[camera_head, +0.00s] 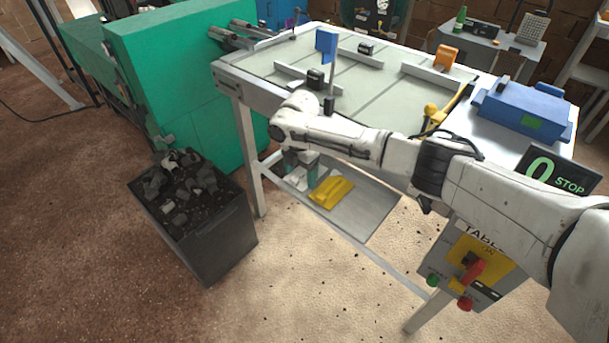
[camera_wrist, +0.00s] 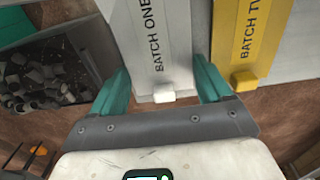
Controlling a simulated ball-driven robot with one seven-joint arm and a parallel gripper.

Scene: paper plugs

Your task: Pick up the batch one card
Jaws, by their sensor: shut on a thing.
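The batch one card (camera_wrist: 165,58) is white with black "BATCH ONE" lettering and a small tab at its near end. It lies between the two teal fingers of my gripper (camera_wrist: 163,88) in the wrist view, and my gripper is shut on it. In the head view my gripper (camera_head: 300,165) is at the table's lower shelf, and part of the white card (camera_head: 296,182) shows below it. My arm hides some of the card. I cannot tell whether the card touches the shelf.
A yellow batch two card (camera_head: 332,192) lies just right of the white one. The lower shelf (camera_head: 368,212) is bare to its right. A dark bin (camera_head: 225,232) of grey scraps stands left of the table (camera_head: 390,100). A table leg (camera_head: 250,160) is close by.

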